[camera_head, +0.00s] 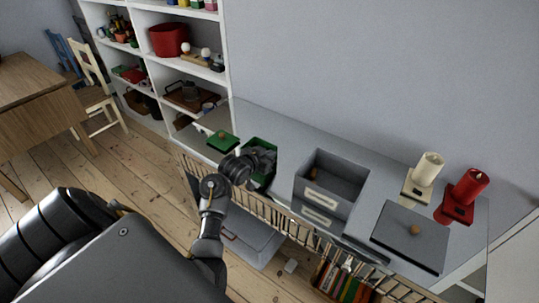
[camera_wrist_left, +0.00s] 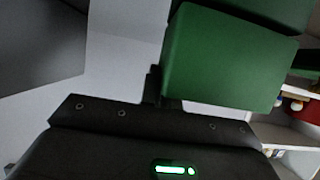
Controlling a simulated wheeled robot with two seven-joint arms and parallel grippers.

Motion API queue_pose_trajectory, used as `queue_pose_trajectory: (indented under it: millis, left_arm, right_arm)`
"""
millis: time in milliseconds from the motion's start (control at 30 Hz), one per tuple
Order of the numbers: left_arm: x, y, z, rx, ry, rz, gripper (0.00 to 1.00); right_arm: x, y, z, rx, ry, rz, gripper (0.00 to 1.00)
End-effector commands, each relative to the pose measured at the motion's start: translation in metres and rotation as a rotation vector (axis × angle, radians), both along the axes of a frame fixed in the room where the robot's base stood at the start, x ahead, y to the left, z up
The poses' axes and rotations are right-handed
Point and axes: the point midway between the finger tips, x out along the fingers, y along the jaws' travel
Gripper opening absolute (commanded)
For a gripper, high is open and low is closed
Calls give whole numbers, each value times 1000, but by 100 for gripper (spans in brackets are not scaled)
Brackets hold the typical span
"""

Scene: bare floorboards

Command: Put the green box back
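The green box (camera_head: 262,143) stands open at the left part of the grey cabinet top, partly hidden by my left gripper. My left gripper (camera_head: 262,160) is at its near side. In the left wrist view, the green box (camera_wrist_left: 225,60) fills the upper right, and the fingers (camera_wrist_left: 160,90) are close together at its lower left edge, seemingly shut on its wall. The fingertips are hidden. The green lid (camera_head: 222,141) with a round knob lies to the left of the box. My right gripper is not in view.
An open grey box (camera_head: 345,198) stands to the right of the green box. A white shelf (camera_head: 225,60) stands at the back left.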

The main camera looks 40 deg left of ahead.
Motion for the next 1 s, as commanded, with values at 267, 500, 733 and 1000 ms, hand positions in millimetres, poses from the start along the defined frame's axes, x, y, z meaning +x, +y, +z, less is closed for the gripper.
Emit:
queue_pose_trajectory:
  millis: [267,500,733,1000]
  left_arm:
    - [0,0,-3,1,0,0,0]
    - [0,0,-3,0,0,0,25]
    - [0,0,0,0,-1,0,25]
    - [-35,1,16,5,1,1,25]
  right_arm:
    - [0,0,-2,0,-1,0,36]
    - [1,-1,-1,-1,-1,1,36]
    - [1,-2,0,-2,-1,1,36]
    - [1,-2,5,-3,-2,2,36]
